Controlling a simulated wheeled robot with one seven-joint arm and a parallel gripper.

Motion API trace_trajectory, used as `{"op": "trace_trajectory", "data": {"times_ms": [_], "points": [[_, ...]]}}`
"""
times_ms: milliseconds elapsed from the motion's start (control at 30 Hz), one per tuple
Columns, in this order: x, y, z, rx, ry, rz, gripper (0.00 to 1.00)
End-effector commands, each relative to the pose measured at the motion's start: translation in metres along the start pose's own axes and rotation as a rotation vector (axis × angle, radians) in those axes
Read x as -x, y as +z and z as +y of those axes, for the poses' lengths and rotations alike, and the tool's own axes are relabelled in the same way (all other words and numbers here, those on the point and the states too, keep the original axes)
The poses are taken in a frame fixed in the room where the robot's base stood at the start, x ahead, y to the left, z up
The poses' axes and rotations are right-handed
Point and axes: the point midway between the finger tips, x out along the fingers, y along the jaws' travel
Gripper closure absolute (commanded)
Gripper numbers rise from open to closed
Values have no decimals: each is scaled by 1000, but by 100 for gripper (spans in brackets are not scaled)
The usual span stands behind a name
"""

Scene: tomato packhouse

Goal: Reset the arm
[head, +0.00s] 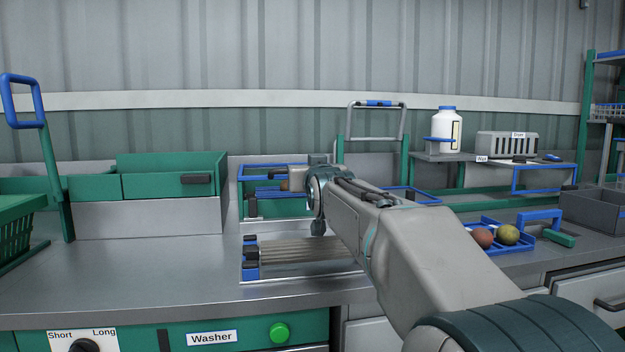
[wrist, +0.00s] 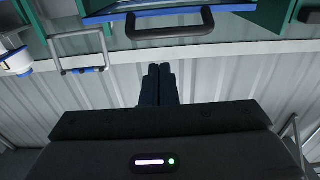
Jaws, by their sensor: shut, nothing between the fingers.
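My arm reaches from the lower right of the head view toward the middle, over the counter, with its wrist end in front of the green and blue washer unit. My gripper (wrist: 159,72) shows in the wrist view with its two dark fingers together and nothing between them. In the head view the gripper is mostly hidden behind my wrist, so I cannot make out its fingers there. In the wrist view the fingers stand against the corrugated wall, apart from the black handle (wrist: 170,24) at the top.
The counter (head: 130,285) is bare at the left front. A roller section (head: 300,252) lies below my wrist. A reddish ball (head: 482,238) and a yellowish one (head: 508,234) sit in a blue rack right of my arm. A white bottle (head: 446,128) stands on the back shelf. A grey bin (head: 590,212) is at right.

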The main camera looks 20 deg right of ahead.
Motion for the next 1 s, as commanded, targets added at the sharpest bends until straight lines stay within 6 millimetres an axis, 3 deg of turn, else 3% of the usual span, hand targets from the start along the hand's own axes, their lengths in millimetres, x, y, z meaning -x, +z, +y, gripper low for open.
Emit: {"op": "trace_trajectory", "data": {"times_ms": [300, 567, 767, 1000], "points": [[26, 13, 0, 0, 0, 1, 100], [42, 6, -3, 0, -1, -97, 100], [72, 8, -8, 1, -6, -292, 100], [122, 15, -14, 6, -12, -532, 100]]}}
